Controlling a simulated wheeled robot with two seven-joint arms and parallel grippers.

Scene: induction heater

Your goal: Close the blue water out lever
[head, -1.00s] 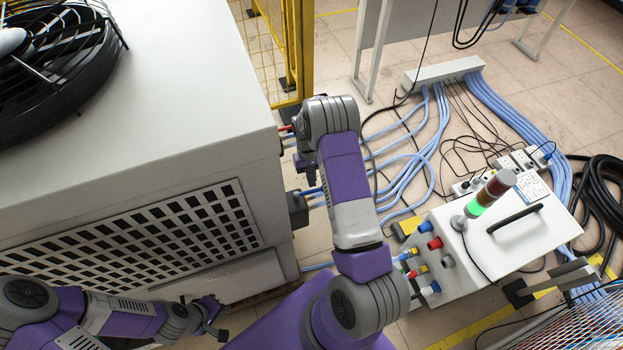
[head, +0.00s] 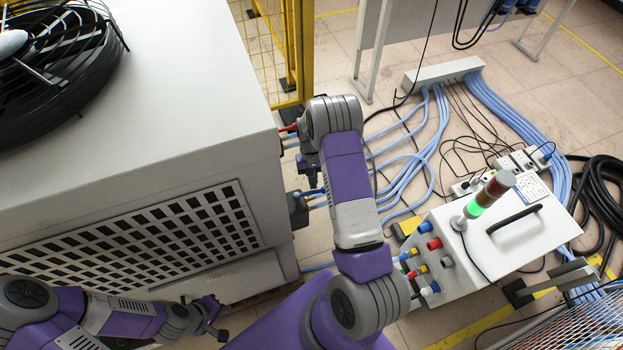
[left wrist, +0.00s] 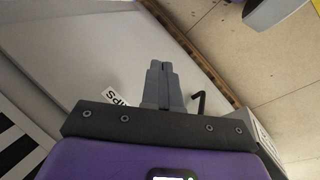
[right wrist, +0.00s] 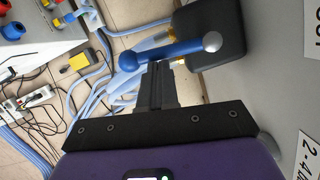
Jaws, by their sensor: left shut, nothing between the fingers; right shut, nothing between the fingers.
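The blue water out lever (right wrist: 172,51) shows in the right wrist view. It runs sideways from a round blue end to a silver pivot, in front of a black valve box (right wrist: 205,22) on the grey machine's side. My right gripper (right wrist: 158,70) is shut and empty. Its fingertips are right at the lever near the blue end; I cannot tell whether they touch. In the head view my right gripper (head: 312,180) is beside the machine, above the black box, and hides part of the lever. My left gripper (head: 218,322) is shut and empty, low by the machine's front.
The large grey machine (head: 200,100) with a fan on top fills the left. A control box (head: 510,245) with coloured connectors and a signal tower stands to the right. Blue hoses and black cables cover the floor (head: 340,45) between. A yellow fence (head: 285,40) stands behind.

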